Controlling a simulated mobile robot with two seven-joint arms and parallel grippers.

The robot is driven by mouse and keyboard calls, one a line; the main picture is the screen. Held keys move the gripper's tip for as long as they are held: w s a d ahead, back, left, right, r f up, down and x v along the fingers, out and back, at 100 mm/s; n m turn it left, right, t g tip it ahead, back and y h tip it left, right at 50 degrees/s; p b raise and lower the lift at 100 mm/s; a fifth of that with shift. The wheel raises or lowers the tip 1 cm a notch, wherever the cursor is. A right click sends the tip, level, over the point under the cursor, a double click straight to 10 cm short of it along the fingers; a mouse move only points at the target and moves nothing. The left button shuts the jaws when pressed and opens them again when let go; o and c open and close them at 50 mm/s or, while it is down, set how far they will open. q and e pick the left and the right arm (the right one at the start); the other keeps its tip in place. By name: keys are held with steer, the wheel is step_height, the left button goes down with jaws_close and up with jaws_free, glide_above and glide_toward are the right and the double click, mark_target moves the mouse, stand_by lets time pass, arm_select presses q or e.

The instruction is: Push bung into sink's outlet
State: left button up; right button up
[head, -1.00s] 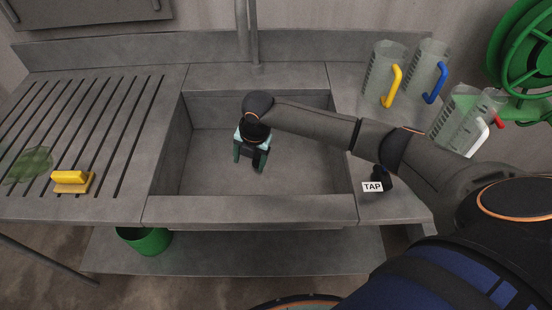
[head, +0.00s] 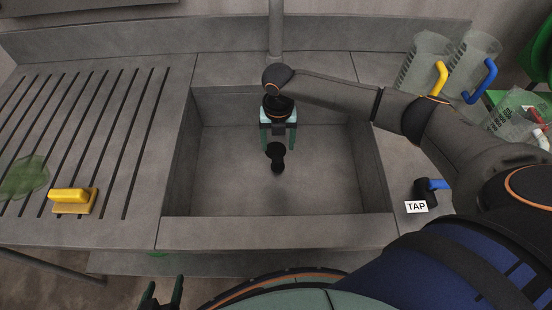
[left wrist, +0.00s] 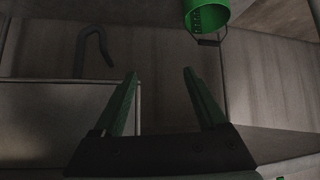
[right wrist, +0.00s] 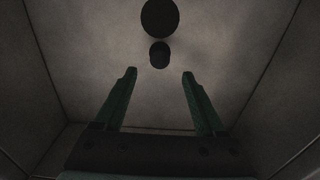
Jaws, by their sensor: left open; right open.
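The grey sink (head: 278,232) has a deep basin. On its floor are two touching or overlapping dark round shapes. The smaller, shaded one looks like the bung (head: 278,166), also in the right wrist view (right wrist: 160,54). The larger flat black one behind it looks like the outlet (right wrist: 160,17). Which is which is not certain, nor is how the bung sits. My right gripper (head: 278,146) is open and empty, pointing down above them; its fingertips (right wrist: 159,71) straddle their line. My left gripper (head: 165,283) is open and empty in front of the counter.
A tap control labelled TAP (head: 425,195) with a blue lever stands right of the basin. Clear jugs (head: 425,62) stand at the back right. A yellow-handled tool (head: 72,201) and a green patch (head: 25,178) are on the slotted drainer. A green bucket (left wrist: 207,17) shows in the left wrist view.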

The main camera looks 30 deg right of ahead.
mark_target(278, 159)
step_height(278, 159, down, 6)
steer(key=b, duration=0.5)
steer(key=shift+b, duration=0.35)
step_height(278, 159, down, 3)
steer(key=shift+r+b, duration=0.2)
steer(key=shift+b, duration=0.15)
steer(key=shift+f, duration=0.35)
steer(key=shift+r, duration=0.1)
steer(key=shift+c, duration=0.3)
